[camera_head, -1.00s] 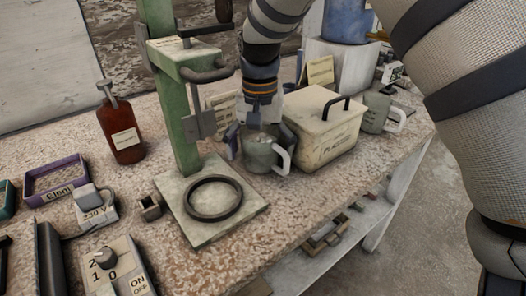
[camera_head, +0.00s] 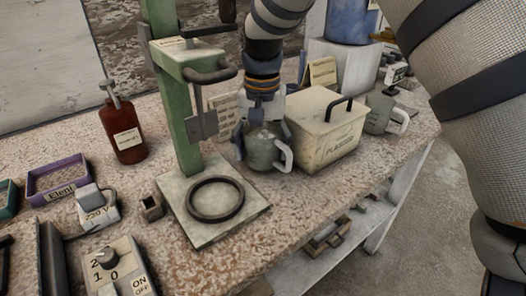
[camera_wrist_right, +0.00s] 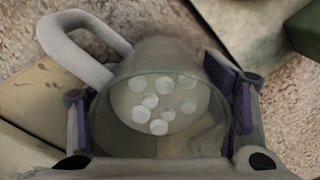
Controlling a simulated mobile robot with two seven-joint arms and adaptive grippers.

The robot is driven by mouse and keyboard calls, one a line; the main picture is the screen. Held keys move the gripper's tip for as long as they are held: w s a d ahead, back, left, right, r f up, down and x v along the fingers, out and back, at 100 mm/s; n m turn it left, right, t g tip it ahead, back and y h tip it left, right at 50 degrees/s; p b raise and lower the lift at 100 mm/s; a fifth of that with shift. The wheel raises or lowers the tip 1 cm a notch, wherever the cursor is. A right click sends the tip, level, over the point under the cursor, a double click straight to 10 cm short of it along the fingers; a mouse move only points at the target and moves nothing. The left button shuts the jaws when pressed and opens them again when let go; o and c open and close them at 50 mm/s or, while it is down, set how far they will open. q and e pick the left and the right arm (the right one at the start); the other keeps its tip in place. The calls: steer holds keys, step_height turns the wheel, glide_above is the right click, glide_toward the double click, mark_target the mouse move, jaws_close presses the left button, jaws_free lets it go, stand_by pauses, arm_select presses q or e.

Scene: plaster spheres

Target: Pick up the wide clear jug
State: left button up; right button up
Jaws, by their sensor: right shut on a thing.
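The wide clear jug (camera_head: 262,154) has a greyish see-through body and a thick white handle on its right side in the head view. It stands upright between the green press and the cream box. In the right wrist view the jug (camera_wrist_right: 160,128) fills the middle, with several white spheres visible inside it. My right gripper (camera_head: 258,138) comes down from above and is shut on the jug, its fingers on opposite sides of the body. The wrist view shows the dark fingers (camera_wrist_right: 160,112) pressed to the sides. I cannot tell whether the jug's base touches the table. My left gripper is not in view.
The green press (camera_head: 178,110) with a black ring on its base stands close on the left. A cream lidded box (camera_head: 325,135) is close on the right, with a similar handled jug (camera_head: 380,111) beyond it. A brown bottle (camera_head: 123,130) stands farther left.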

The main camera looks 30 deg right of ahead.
step_height(320, 180, up, 26)
steer(key=shift+r, duration=0.45)
